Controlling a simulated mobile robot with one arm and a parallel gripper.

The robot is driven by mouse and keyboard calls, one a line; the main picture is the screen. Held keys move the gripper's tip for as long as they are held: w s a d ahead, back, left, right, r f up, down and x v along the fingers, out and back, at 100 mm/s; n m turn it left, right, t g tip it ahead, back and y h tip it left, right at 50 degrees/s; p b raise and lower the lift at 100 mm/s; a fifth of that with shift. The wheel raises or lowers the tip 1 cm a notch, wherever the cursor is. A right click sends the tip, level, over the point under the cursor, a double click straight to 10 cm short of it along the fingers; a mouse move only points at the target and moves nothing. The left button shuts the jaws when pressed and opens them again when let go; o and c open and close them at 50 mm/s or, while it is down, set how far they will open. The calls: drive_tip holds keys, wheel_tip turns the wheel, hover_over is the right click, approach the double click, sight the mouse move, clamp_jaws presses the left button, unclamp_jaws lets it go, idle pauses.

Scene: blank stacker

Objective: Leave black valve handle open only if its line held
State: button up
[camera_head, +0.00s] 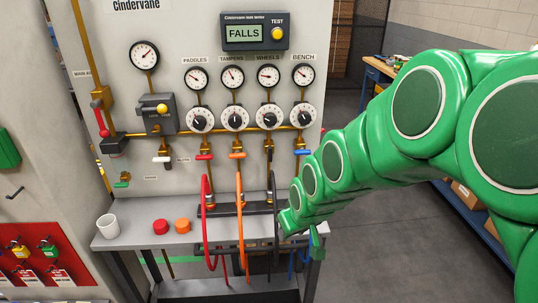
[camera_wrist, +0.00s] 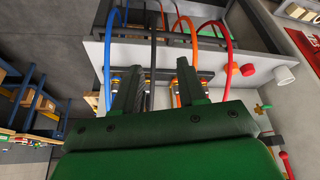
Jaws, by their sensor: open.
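The black valve handle (camera_head: 269,150) is on the WHEELS line, third from left on the panel. It looks upright, while the red (camera_head: 204,156), orange (camera_head: 237,155) and blue (camera_head: 302,152) handles lie crosswise. The leak tester display (camera_head: 244,33) reads FALLS; which line it refers to is not shown. The WHEELS gauge (camera_head: 268,75) is above the black handle. My gripper (camera_wrist: 158,72) is open, below the handles near the hoses. In the wrist view the black hose (camera_wrist: 152,45) shows between its fingers; contact cannot be told. The black handle is not identifiable there.
Red, orange, black and blue hoses hang at the shelf (camera_head: 150,236). A white cup (camera_head: 108,226), a red cap (camera_head: 160,226) and an orange cap (camera_head: 183,225) stand on its left part. A red lockout board (camera_head: 45,255) is at lower left.

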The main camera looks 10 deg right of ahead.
drive_tip(key=w+a+f+n+t+y, duration=0.1)
drive_tip(key=w+a+f+t+y, duration=0.2)
drive_tip(key=w, duration=0.6)
drive_tip(key=w+a+n+t+y, duration=0.1)
drive_tip(key=w+a+t, duration=0.3)
drive_tip(key=w, duration=0.5)
drive_tip(key=m+t+h, duration=0.5)
drive_tip(key=m+t, duration=0.1)
drive_tip(key=t, duration=0.5)
approach(271, 155)
drive_tip(key=w, duration=0.2)
drive_tip(key=shift+r+x, duration=0.2)
drive_tip(key=shift+x, duration=1.7)
drive_tip(key=shift+r+x, duration=0.2)
drive_tip(key=shift+x, duration=1.65)
drive_tip(key=shift+s+a, duration=0.15)
clamp_jaws()
